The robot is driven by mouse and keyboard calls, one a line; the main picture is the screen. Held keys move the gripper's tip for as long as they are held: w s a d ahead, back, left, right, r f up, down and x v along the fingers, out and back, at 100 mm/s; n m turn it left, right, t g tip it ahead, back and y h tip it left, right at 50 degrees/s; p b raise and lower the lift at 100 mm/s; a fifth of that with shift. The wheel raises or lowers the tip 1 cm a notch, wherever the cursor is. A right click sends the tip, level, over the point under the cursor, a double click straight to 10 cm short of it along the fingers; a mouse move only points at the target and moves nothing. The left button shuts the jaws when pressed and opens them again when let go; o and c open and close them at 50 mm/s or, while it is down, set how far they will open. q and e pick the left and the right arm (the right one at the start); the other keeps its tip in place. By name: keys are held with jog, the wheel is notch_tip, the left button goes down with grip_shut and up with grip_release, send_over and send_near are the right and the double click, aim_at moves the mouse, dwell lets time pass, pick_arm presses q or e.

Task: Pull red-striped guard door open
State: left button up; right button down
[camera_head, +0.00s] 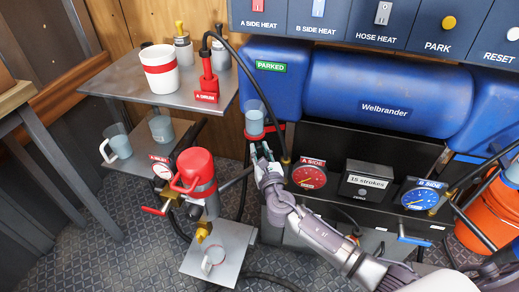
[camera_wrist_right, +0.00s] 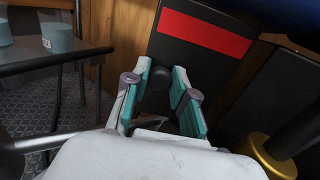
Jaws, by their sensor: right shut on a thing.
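The guard door is a dark panel with a wide red stripe (camera_wrist_right: 203,32) in the right wrist view. A dark round knob (camera_wrist_right: 157,77) sits on it below the stripe. My right gripper (camera_wrist_right: 161,72) has its teal-padded fingers on either side of this knob, shut on it. In the head view the red stripe (camera_head: 272,129) shows only partly, below the blue machine's left end, behind a grey-blue cup and a black hose. My right gripper (camera_head: 262,152) reaches up to the door there, its fingertips small in view. My left gripper is not in view.
A grey shelf (camera_head: 130,85) with a white, red-banded bucket (camera_head: 160,68) stands at left. A red pump (camera_head: 195,170) is left of my right arm. Gauges A SIDE (camera_head: 308,174) and B SIDE (camera_head: 420,195) lie to its right. A black hose hangs close by.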

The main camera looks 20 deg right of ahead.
jog(key=c, duration=0.9)
grip_release()
jog(key=shift+c, duration=0.2)
jog(key=shift+s, duration=0.1)
jog(key=s+a, duration=0.1)
jog(key=s, duration=1)
jog(key=shift+s, duration=0.4)
